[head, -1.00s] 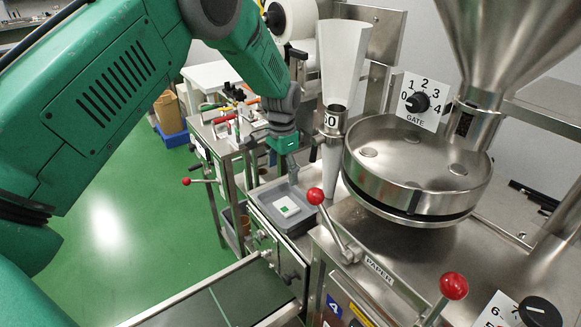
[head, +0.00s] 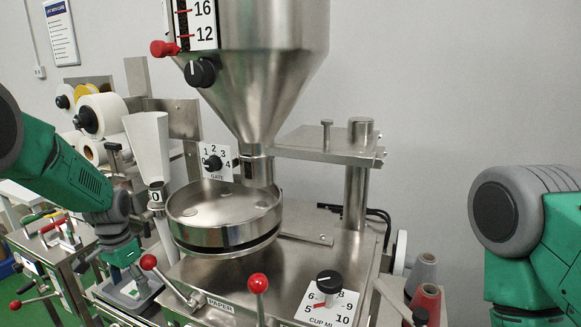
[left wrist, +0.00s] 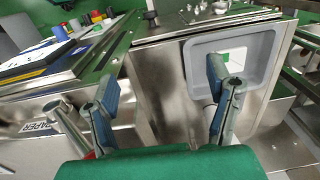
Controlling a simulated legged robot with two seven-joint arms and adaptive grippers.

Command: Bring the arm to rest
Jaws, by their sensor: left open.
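My left arm comes in from the left in the head view. Its gripper (head: 128,277) is pointed down at the grey tray (head: 155,287), which it partly hides. In the left wrist view my left gripper (left wrist: 162,95) is open, with its two fingers wide apart and nothing between them. There the grey tray (left wrist: 277,75) lies beyond the right finger and holds a white packet with a green mark (left wrist: 238,56). My right arm shows at the right edge of the head view, but its gripper is out of view.
A steel machine with a large hopper (head: 262,70) and round pan (head: 225,232) fills the middle. Red-knobbed levers (head: 258,284) stand up at its front. Thread cones (head: 425,303) are at the right. Paper rolls (head: 103,115) are behind my left arm.

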